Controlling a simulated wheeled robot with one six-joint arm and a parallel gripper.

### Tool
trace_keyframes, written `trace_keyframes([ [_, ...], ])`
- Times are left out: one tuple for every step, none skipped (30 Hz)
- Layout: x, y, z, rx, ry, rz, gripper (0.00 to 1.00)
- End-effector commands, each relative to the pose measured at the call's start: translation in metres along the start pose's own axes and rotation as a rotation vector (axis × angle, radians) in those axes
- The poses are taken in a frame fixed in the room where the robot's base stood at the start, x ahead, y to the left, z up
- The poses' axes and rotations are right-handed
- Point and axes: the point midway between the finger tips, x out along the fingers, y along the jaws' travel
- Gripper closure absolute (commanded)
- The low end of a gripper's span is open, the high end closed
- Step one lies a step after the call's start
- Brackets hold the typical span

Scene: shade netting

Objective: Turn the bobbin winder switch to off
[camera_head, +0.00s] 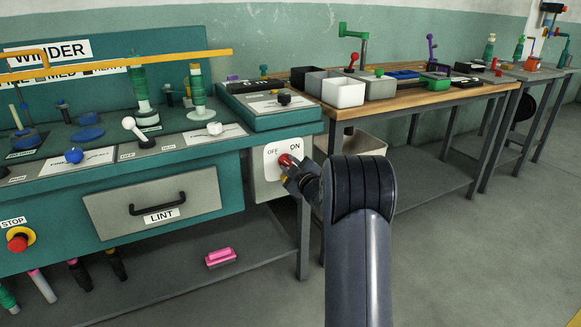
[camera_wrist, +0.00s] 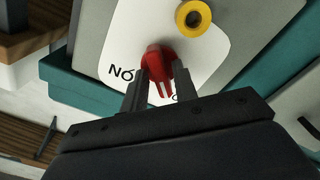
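The switch is a red knob (camera_head: 287,161) on a white plate (camera_head: 274,172) marked OFF at left and ON at right, on the right end of the winder table. In the wrist view, the red knob (camera_wrist: 158,66) shows upside down on its white plate (camera_wrist: 125,42), with a pale pointer line. My gripper (camera_head: 291,168) is at the plate. In the wrist view, its two fingers (camera_wrist: 160,82) stand on either side of the knob's handle, with no clear gap. The fingers partly hide the OFF lettering. The exact knob angle is hard to tell.
The LINT drawer (camera_head: 153,205) is to the left, with a red STOP button (camera_head: 18,240) beyond. A wooden bench (camera_head: 420,95) with bins stands behind. The floor at right is clear.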

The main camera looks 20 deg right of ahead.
Motion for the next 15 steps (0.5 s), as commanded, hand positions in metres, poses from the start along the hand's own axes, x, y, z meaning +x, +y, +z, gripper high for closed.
trace_keyframes([
  [0.0, 0.0, 0.0, 0.001, -0.001, 0.0, 0.68],
  [0.0, 0.0, 0.001, 0.001, -0.001, 0.0, 0.66],
  [0.0, 0.0, 0.001, 0.001, -0.001, -0.001, 0.64],
  [0.0, -0.001, 0.001, 0.001, -0.001, -0.001, 0.64],
  [0.0, -0.001, 0.001, 0.001, -0.001, -0.001, 0.64],
  [0.0, -0.001, 0.001, 0.002, -0.002, -0.001, 0.64],
  [0.0, -0.001, 0.001, 0.002, -0.002, -0.001, 0.64],
  [0.0, -0.001, 0.001, 0.002, -0.002, -0.001, 0.64],
  [-0.001, -0.001, 0.001, 0.002, -0.002, -0.001, 0.64],
  [-0.001, -0.001, 0.001, 0.002, -0.002, -0.001, 0.64],
  [-0.002, -0.001, 0.001, 0.002, -0.002, -0.001, 0.64],
  [-0.003, 0.0, 0.001, 0.003, -0.003, -0.001, 0.64],
  [-0.005, 0.0, 0.001, 0.003, -0.003, -0.001, 0.64],
  [-0.008, 0.0, 0.001, 0.003, -0.002, -0.001, 0.64],
  [-0.012, 0.001, 0.0, 0.003, -0.003, -0.001, 0.64],
])
